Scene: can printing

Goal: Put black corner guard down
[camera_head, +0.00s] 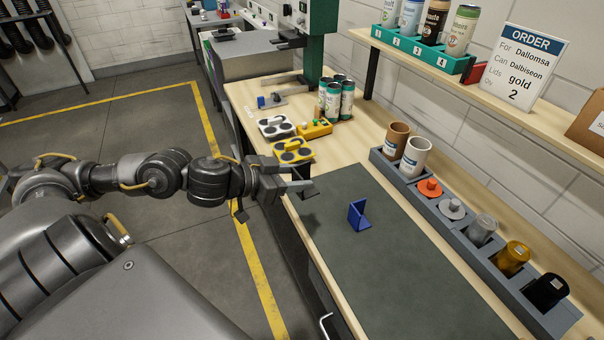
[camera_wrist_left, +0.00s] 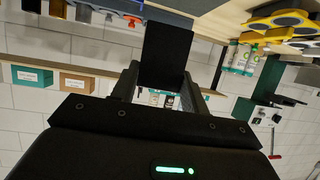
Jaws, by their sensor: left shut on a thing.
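My left gripper (camera_head: 292,178) reaches in from the left, above the near left edge of the dark green mat (camera_head: 400,275). It is shut on the black corner guard (camera_head: 303,189), which hangs at its fingertips above the mat. In the left wrist view the black corner guard (camera_wrist_left: 166,55) shows as a dark flat plate between the fingers of the left gripper (camera_wrist_left: 160,82). A blue corner guard (camera_head: 358,216) stands on the mat, right of and nearer than the gripper, apart from it. My right gripper is not in view.
A grey rack (camera_head: 480,255) with cans and lids runs along the mat's right side. Yellow (camera_head: 292,151) and white (camera_head: 276,128) fixtures and several cans (camera_head: 338,98) stand beyond the mat. A shelf with an order sign (camera_head: 523,67) is at right. The mat's near part is clear.

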